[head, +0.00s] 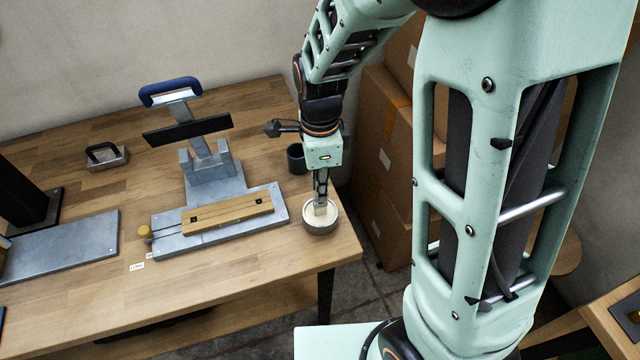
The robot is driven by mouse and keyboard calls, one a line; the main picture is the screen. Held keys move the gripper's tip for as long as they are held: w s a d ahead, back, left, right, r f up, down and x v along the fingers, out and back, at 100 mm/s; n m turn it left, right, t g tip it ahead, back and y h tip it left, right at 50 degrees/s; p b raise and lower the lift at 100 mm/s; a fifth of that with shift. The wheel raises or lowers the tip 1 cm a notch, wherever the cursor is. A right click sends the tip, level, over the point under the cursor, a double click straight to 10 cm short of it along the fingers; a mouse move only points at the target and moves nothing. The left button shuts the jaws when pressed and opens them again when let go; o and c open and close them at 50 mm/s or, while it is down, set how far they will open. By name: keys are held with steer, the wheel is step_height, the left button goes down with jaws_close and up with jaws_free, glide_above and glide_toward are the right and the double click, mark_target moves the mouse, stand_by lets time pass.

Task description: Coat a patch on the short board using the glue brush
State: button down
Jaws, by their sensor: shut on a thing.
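My gripper (320,186) points straight down at the right end of the workbench, shut on the glue brush (320,208). The brush is upright, its lower end inside the rim of a round grey pot (320,229) with cream-coloured contents. Whether the bristles touch the contents is hard to tell. A light wooden board (228,212) with two dark spots lies on the grey plate of a press-like fixture, left of the pot. It is the only loose board I make out; I cannot tell whether it is the short one.
The fixture (212,180) has a blue-handled upright lever behind the board. A dark cup (296,159) stands behind the pot. A small handled block (106,156) and a grey plate (62,247) are at left. Cardboard boxes (388,140) stand beyond the bench's right edge. The bench front is mostly clear.

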stand_by(0.4)
step_height(320, 180, up, 7)
steer(key=p, duration=0.6)
steer(key=shift+w, duration=0.1)
stand_by(0.7)
